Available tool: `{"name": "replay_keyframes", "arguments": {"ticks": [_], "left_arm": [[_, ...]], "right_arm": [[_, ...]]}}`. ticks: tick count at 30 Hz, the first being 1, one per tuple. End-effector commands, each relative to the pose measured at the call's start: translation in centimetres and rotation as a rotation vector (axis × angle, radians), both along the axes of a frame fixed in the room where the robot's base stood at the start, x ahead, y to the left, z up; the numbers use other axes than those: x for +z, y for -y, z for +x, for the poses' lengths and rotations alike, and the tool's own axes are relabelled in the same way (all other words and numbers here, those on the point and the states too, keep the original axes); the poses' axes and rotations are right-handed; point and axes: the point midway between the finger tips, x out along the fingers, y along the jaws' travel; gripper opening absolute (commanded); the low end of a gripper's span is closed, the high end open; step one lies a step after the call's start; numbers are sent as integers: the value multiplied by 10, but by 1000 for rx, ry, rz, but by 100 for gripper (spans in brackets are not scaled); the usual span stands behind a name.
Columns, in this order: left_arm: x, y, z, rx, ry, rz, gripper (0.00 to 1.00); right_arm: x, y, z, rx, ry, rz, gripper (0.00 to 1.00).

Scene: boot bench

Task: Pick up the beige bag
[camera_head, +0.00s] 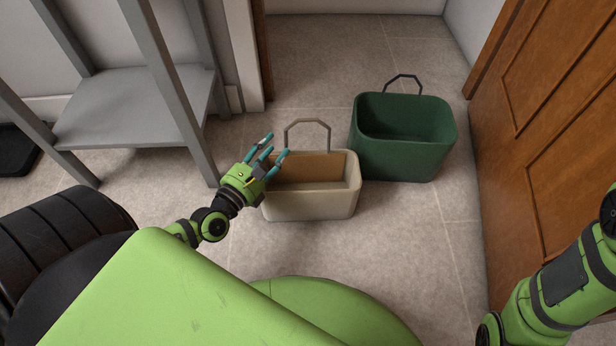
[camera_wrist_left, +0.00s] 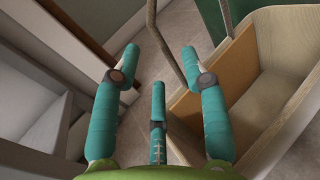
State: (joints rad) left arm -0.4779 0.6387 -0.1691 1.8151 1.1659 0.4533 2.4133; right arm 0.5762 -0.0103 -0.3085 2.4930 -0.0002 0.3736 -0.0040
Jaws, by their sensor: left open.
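The beige bag (camera_head: 312,205) stands upright on the floor in the middle of the head view. It is open at the top, with a tan inner wall and a thin handle loop rising at its back. My left gripper (camera_head: 268,147) is over the bag's left end, fingers spread and empty. In the left wrist view, the teal fingers (camera_wrist_left: 160,72) are open, with the beige bag (camera_wrist_left: 285,115) to their right and its handle (camera_wrist_left: 178,58) just beyond the fingertips. I cannot tell whether any finger touches the bag. My right gripper is out of view; only part of that arm shows at the right.
A green bag (camera_head: 403,165) with a dark handle stands behind and right of the beige bag. A grey shelf unit (camera_head: 135,100) is close on the left. A brown wooden door (camera_head: 550,130) stands on the right. The tiled floor (camera_head: 400,260) in front is clear.

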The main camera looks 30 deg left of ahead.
Motion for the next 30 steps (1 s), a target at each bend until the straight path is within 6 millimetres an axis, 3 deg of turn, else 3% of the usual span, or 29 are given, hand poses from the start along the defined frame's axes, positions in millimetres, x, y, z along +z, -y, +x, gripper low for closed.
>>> {"name": "replay_keyframes", "arguments": {"ticks": [11, 20, 21, 24, 30], "left_arm": [[-6, 1, 51, 3, 1, 2, 44], [-5, 2, 57, 0, -3, 4, 44], [-5, 2, 57, 0, -3, 4, 36], [-5, 2, 57, 0, -3, 4, 0], [-4, 2, 57, 1, 1, 3, 0]], "right_arm": [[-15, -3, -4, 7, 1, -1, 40], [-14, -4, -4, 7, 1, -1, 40], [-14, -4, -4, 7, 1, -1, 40], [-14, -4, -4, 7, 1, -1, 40], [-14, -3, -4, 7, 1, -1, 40]]}}
